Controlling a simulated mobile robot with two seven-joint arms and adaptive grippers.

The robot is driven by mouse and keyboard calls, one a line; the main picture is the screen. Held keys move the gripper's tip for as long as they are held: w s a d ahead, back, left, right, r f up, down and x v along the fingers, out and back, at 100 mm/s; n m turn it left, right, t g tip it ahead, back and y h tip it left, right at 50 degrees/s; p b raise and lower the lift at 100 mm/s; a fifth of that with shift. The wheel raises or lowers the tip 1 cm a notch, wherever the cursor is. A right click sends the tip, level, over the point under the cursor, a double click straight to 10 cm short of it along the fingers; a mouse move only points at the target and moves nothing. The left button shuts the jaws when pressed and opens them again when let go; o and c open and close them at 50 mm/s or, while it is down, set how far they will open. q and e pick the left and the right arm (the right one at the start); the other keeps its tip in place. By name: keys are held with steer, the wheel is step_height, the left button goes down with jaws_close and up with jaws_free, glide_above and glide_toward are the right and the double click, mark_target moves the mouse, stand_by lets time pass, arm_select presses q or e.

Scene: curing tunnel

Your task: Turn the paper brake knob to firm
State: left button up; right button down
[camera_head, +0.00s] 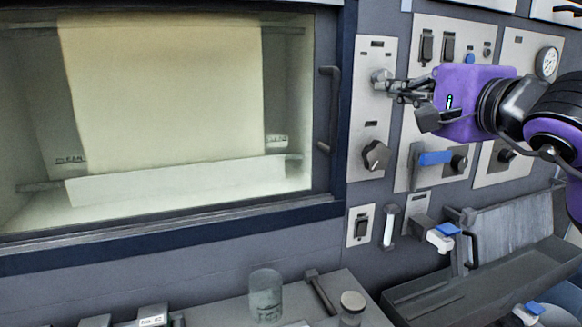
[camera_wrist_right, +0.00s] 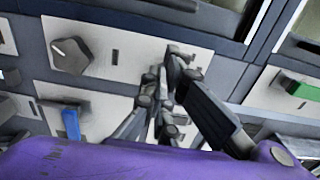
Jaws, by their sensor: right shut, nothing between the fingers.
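Two round knobs sit on a narrow pale panel right of the window: a lighter grey upper knob (camera_head: 379,78) and a dark lower knob (camera_head: 376,155). I cannot read which one is the paper brake knob. The right wrist view shows a dark knob (camera_wrist_right: 70,55) with a white pointer line, clear of the fingers. My right gripper (camera_head: 396,90) is shut and empty, its fingertips close beside the upper knob; I cannot tell whether they touch it. It also shows in the right wrist view (camera_wrist_right: 166,85), hiding part of the panel. My left gripper is out of view.
A blue lever (camera_head: 434,158) is on the panel to the right, below my right gripper. A dark door handle (camera_head: 329,110) stands out left of the knobs. A gauge (camera_head: 547,62) is at upper right. A glass jar (camera_head: 266,295) stands on the lower counter.

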mark_target(386, 76)
steer(key=shift+x, duration=2.8)
steer(key=shift+a, duration=0.1)
steer(key=shift+w+d+r, duration=0.15)
steer(key=shift+d, duration=0.15)
steer(key=shift+r, duration=0.2)
steer(key=shift+d+r, duration=0.1)
steer(key=shift+r, duration=1.05)
steer(key=shift+r, duration=0.2)
